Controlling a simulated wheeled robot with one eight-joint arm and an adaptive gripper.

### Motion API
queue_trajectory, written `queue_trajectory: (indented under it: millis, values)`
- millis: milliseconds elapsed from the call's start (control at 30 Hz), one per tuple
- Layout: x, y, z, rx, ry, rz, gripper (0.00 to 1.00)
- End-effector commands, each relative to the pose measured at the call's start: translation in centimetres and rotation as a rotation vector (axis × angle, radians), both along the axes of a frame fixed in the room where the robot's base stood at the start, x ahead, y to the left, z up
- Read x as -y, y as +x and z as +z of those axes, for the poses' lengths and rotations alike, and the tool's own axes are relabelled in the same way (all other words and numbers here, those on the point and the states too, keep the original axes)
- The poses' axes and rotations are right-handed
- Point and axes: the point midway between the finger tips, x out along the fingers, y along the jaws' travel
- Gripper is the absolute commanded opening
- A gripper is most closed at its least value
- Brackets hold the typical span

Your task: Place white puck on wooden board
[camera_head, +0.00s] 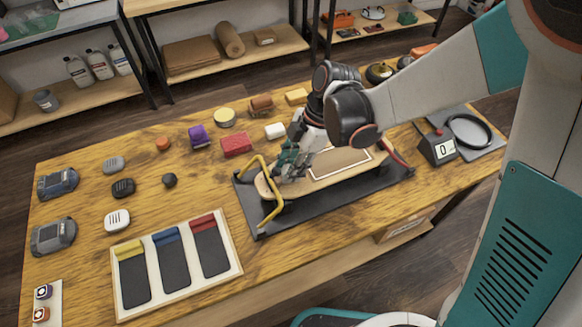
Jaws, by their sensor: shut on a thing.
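The wooden board (348,177) is a long, rounded deck with a pale outlined panel. It lies on a black mat (330,204), with a yellow bar frame (268,190) around its left end. My gripper (287,168) points down over the left part of the board. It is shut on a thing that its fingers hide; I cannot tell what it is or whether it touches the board. I cannot tell whether either is the white puck.
A tray (235,262) with yellow-, blue- and red-topped strips is at the front. Several coloured blocks, including a red one (236,145), lie behind. A scale-like device (438,149) stands right of the board. My arm crosses above the board from the right.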

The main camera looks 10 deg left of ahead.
Motion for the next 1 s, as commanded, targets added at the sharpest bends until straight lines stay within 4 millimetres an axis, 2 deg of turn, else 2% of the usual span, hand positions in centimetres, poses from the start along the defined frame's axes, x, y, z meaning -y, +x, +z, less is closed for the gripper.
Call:
queue_trajectory:
  millis: [300, 333, 400, 433, 833, 1000]
  values:
    - [0.0, 0.0, -0.3, 0.0, 0.0, 0.0, 0.12]
    - [0.0, 0.0, -0.3, 0.0, 0.0, 0.0, 0.34]
    - [0.0, 0.0, -0.2, 0.0, 0.0, 0.0, 0.49]
    - [0.0, 0.0, -0.2, 0.0, 0.0, 0.0, 0.52]
    - [0.0, 0.0, 0.2, 0.0, 0.0, 0.0, 0.52]
    - [0.8, 0.4, 2.5, -0.001, 0.0, -0.002, 0.52]
